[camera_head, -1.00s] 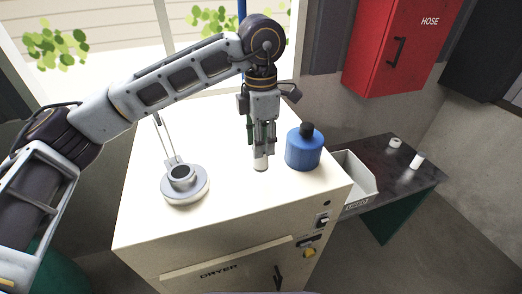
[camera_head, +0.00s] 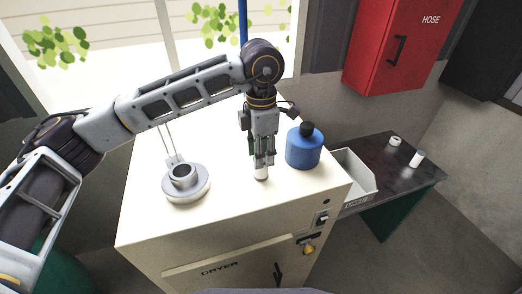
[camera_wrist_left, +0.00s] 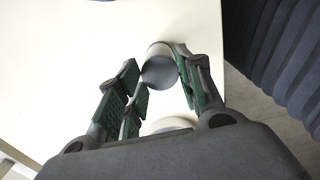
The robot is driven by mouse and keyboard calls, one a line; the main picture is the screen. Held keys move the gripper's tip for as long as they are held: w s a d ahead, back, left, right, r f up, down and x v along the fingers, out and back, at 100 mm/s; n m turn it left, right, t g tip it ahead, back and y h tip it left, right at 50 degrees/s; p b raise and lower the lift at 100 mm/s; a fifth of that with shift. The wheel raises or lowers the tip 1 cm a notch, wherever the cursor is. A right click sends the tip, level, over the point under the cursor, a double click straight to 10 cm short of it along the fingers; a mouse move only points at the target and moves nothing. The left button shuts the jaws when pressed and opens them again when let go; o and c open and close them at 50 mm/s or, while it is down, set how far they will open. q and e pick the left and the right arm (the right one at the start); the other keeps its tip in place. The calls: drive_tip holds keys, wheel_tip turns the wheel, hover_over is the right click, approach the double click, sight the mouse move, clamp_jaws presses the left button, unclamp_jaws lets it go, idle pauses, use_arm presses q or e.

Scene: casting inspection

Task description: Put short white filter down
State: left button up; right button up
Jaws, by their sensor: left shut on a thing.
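The short white filter (camera_head: 261,174) is upright between the fingertips of my left gripper (camera_head: 263,163), which is shut on it. It is at or just above the cream dryer top (camera_head: 225,205); I cannot tell whether its base touches. In the left wrist view the filter (camera_wrist_left: 158,67) shows a grey round end and a white side between the green-padded fingers (camera_wrist_left: 160,82). My right gripper is not in view.
A grey round stand with a cup (camera_head: 187,186) is left of the filter. A blue bottle with a black cap (camera_head: 303,150) stands close on the right. A white bin (camera_head: 356,180) and a dark side table (camera_head: 385,158) holding two small white pieces lie beyond. The dryer's front top is clear.

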use_arm(q)
drive_tip(key=shift+f, duration=0.15)
drive_tip(key=o, duration=1.1)
drive_tip(key=shift+r, duration=0.35)
wheel_tip(320, 180, up, 12)
drive_tip(key=shift+f+b, duration=0.15)
drive_tip(key=shift+b, duration=0.75)
drive_tip(key=shift+f, duration=0.1)
